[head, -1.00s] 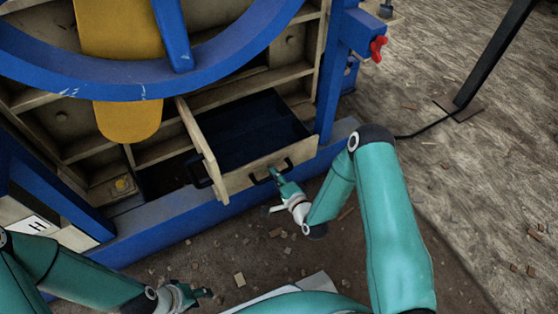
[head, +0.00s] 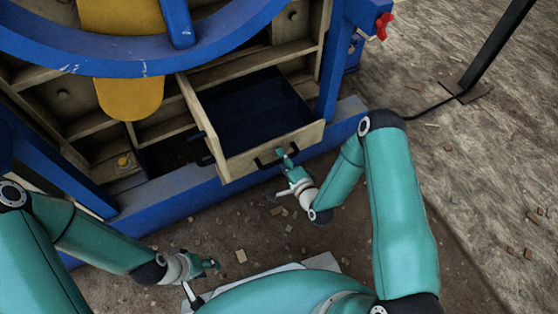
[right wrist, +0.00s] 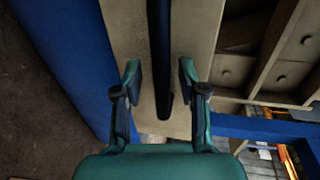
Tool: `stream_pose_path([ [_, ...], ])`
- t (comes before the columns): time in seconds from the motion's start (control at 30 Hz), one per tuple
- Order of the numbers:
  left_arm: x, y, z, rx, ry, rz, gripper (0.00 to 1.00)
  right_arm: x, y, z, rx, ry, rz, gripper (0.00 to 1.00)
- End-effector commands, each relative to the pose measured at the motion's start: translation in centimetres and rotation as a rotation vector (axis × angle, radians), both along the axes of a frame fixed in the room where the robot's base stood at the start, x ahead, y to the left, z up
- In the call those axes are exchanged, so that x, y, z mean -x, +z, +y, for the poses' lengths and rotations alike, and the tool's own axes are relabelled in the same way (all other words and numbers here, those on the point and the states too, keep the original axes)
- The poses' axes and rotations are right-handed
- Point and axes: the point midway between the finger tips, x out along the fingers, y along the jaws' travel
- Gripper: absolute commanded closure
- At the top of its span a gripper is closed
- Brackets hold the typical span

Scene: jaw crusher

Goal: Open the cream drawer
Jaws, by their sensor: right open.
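The cream drawer (head: 265,160) stands pulled out from the lower part of the blue-framed machine in the head view, its dark inside showing. A dark bar handle (head: 266,162) is on its front. My right gripper (head: 284,155) is at this handle. In the right wrist view my right gripper (right wrist: 160,74) is open, with one finger on each side of the dark handle bar (right wrist: 161,45) and a gap at both sides. The cream drawer front (right wrist: 205,22) lies behind the bar. My left gripper (head: 210,264) is low in the head view, away from the drawer; its jaws are too small to judge.
A blue wheel rim (head: 150,66) and a yellow part (head: 132,95) hang before the cream compartments. A blue base beam (head: 160,205) runs under the drawer. Small rubble (head: 241,256) lies on the floor before it. A dark post (head: 495,45) stands at right.

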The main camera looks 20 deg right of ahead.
Motion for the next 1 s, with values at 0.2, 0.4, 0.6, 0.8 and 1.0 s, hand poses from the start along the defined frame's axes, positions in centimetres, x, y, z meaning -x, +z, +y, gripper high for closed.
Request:
stream_pose_path([
  [0.2,0.0,0.1,0.0,0.0,0.0,0.0,0.6,0.4,0.1,0.1,-0.001,0.003,0.001,0.59],
  [0.4,0.0,0.1,0.0,0.0,0.0,0.0,0.6,2.8,0.5,-0.3,-0.003,0.002,0.005,0.59],
  [0.6,0.0,0.1,0.0,0.0,0.0,0.0,0.6,6.7,1.2,-1.0,-0.003,0.0,0.007,0.59],
  [0.8,0.0,0.1,0.0,0.0,0.0,0.0,0.6,10.1,1.9,-1.6,-0.003,-0.001,0.006,0.59],
  [1.0,0.0,0.1,0.0,0.0,0.0,0.0,0.6,11.6,2.3,-1.8,-0.001,0.002,0.002,0.59],
])
